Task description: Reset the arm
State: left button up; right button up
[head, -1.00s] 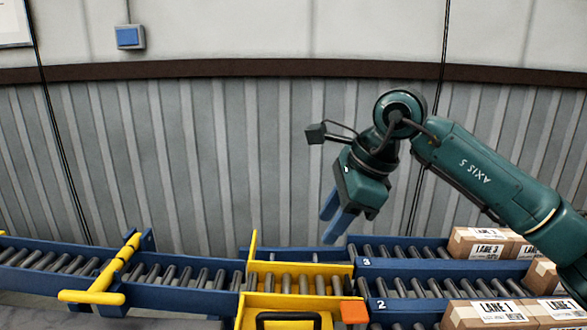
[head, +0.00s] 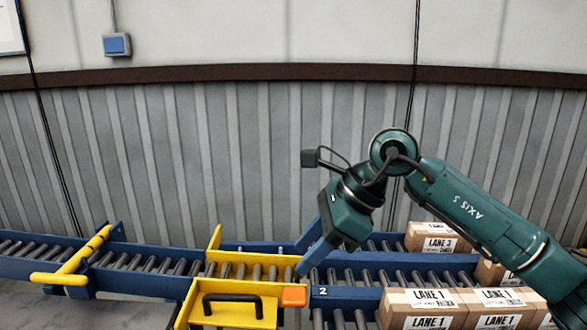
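My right arm comes in from the right, and its gripper (head: 307,252) hangs low over the roller conveyor near the yellow frame. My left gripper is not in view.
Cartons labelled LANE 1 (head: 421,318) stand at the lower right, and a LANE 3 carton (head: 433,241) stands behind, partly near my arm. A yellow frame (head: 235,258) with an orange block (head: 294,296) crosses the rollers. A yellow bar (head: 75,258) spans the left conveyor.

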jog(key=s+a+r+m+g+y+p, duration=0.2)
jog(key=s+a+r+m+y+p, duration=0.25)
jog(key=s+a+m+y, duration=0.5)
jog(key=w+d+f+m+t+h+p, duration=0.3)
jog(key=d+f+m+t, duration=0.5)
jog(key=m, duration=0.9)
jog(key=w+d+f+m+t+h+p, duration=0.1)
jog(key=d+f+m+t+h+p, duration=0.35)
jog(key=m+t, duration=0.95)
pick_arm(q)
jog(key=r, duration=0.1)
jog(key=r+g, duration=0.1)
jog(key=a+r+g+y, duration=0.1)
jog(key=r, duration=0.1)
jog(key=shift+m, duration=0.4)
pick_arm(e)
jog(key=s+d+f+m+g+h, duration=0.2)
jog(key=s+d+f+m+g, duration=0.2)
jog(key=f, duration=0.4)
jog(key=s+d+f+m+g+h, duration=0.3)
jog(key=s+d+f+m+g, duration=0.1)
jog(key=s+f+m, duration=0.3)
jog(key=shift+s+d+f+g+h, duration=0.35)
jog(key=shift+s+g, duration=0.55)
jog(key=shift+s, duration=0.2)
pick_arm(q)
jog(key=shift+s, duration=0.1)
